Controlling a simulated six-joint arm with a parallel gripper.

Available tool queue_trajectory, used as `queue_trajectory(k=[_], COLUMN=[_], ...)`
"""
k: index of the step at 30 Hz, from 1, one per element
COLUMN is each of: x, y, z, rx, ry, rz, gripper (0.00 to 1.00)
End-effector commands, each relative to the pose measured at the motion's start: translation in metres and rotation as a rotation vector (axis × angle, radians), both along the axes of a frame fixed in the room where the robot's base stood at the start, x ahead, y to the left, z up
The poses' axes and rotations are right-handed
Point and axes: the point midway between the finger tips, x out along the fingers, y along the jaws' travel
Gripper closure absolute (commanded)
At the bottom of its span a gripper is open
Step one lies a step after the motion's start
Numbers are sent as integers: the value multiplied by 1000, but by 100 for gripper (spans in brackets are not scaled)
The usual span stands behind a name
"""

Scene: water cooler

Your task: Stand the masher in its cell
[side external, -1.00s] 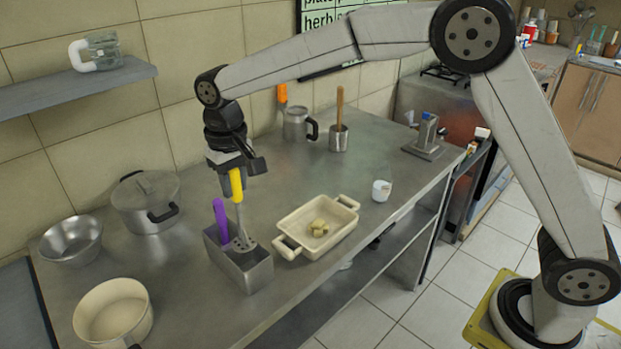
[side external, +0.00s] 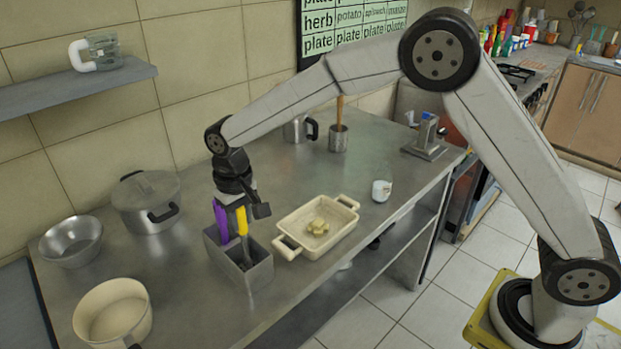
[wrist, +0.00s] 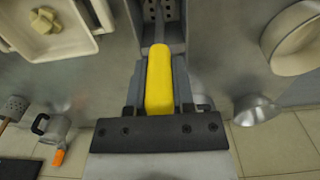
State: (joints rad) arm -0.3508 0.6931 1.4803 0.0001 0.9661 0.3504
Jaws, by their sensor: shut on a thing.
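The masher has a yellow handle (side external: 242,222) and a grey metal shaft. My gripper (side external: 235,204) is shut on the upper handle, and the wrist view shows the yellow handle (wrist: 160,80) between the two fingers (wrist: 160,88). The masher is roughly upright, its lower end down inside the grey metal caddy (side external: 258,277), on the side nearer the dish. A purple-handled tool (side external: 220,217) stands in the caddy just left of the masher.
A lidded pot (side external: 146,205), a metal bowl (side external: 70,242) and a cream pan (side external: 113,312) stand left. A white cup (side external: 381,190) is farther right on the counter.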

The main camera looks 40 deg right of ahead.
Motion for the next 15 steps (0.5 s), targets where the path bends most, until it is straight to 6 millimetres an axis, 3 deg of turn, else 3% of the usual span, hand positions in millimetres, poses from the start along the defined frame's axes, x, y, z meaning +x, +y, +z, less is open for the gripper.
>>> queue_trajectory(k=[4,15], x=[0,0], y=[0,0], z=[-13,-15], rx=[0,0], ry=[1,0], rz=[0,0], gripper=[100,100])
